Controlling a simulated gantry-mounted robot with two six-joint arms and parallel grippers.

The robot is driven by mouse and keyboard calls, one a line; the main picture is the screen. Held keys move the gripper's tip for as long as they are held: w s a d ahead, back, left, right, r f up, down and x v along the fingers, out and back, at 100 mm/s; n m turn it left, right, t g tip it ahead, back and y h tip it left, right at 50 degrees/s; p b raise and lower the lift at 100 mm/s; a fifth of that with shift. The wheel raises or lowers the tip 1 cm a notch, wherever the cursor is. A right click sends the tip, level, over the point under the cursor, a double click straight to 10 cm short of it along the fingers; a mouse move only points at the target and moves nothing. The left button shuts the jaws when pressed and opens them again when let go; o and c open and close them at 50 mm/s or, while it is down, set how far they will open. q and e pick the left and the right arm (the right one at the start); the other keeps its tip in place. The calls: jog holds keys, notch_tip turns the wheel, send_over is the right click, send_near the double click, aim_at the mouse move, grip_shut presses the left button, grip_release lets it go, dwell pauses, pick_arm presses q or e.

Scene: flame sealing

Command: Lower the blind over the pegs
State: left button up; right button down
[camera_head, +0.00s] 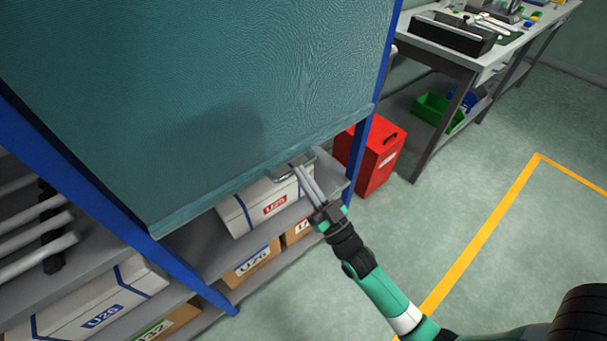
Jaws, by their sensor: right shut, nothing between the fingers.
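The blind (215,85) is a teal sheet hanging between blue posts, and it covers the upper part of the shelf unit. Its bottom bar (235,172) hangs just above the white box U25. A grey handle (283,174) shows at the bar's lower edge, right of its middle. My right gripper (303,172) reaches up to this handle from the lower right; its long fingers are shut and hold nothing. I cannot tell whether the fingertips touch the handle. No pegs show below the blind; several pale rods (38,243) stick out at the left. My left gripper is not in view.
The white box U25 (237,217) and cardboard boxes (250,264) stand on shelves below the blind. A red bin (383,158) stands right of the blue post (361,148). A workbench (440,60) is at the back right. The green floor right of my arm is clear.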

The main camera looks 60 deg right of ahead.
jog(key=shift+f, duration=0.15)
notch_tip(320, 180, up, 5)
jog(key=p, duration=0.5)
send_near(305, 165)
jog(key=s+a+r, duration=0.2)
jog(key=a+r, duration=0.1)
jog(key=shift+s+a+r, duration=0.1)
jog(key=shift+r, duration=0.15)
